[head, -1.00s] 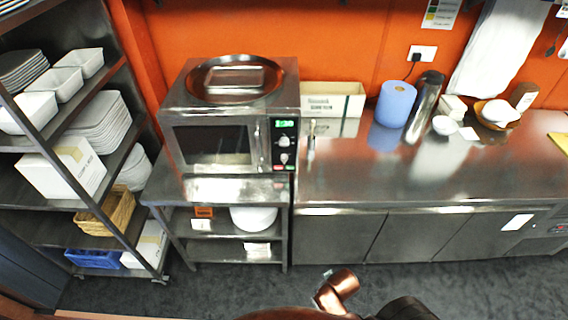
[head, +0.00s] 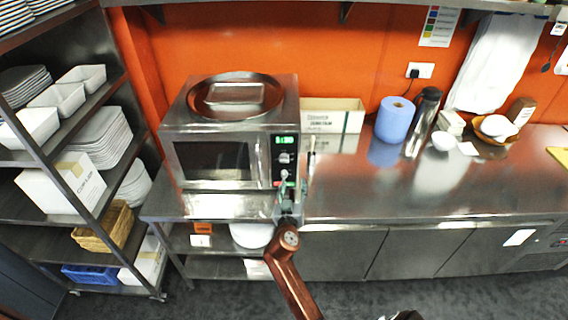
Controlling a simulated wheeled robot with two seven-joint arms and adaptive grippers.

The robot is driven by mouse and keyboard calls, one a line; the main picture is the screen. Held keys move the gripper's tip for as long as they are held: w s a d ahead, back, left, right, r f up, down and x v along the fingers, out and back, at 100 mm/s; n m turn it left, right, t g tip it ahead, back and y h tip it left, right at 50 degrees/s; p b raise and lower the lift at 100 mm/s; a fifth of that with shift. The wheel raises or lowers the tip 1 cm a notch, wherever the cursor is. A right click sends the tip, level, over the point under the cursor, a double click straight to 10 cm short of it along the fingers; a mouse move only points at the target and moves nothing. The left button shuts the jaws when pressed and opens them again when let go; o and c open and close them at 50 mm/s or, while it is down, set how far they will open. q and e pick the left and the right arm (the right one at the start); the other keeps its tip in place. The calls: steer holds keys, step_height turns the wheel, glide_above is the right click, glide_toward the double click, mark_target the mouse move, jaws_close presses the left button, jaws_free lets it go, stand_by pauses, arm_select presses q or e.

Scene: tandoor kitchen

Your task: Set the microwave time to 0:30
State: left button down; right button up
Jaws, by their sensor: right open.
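The microwave (head: 212,160) stands on a steel table, its door closed and its dark window facing me. Its control panel is on the right side of its front, with a lit green display (head: 286,140) at the top; the digits are too small to read surely. Knobs sit below the display. My right gripper (head: 287,186) is open, in front of the lower part of the panel, and hides the lower buttons partly. I cannot tell whether it touches the panel. My left gripper is not in view.
A round metal tray (head: 236,97) lies on top of the microwave. A white box (head: 331,116), a blue paper roll (head: 394,119) and a steel flask (head: 425,113) stand on the counter (head: 470,190) to the right. A shelf rack with dishes is at the left.

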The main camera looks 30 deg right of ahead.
steer(key=t, duration=0.1)
glide_toward(284, 162)
steer(key=x, duration=0.3)
steer(key=shift+n, duration=0.3)
steer(key=p+x, duration=0.1)
steer(key=x, duration=0.5)
steer(key=shift+w+d, duration=0.2)
steer(key=shift+w, duration=0.1)
steer(key=c, duration=1.1)
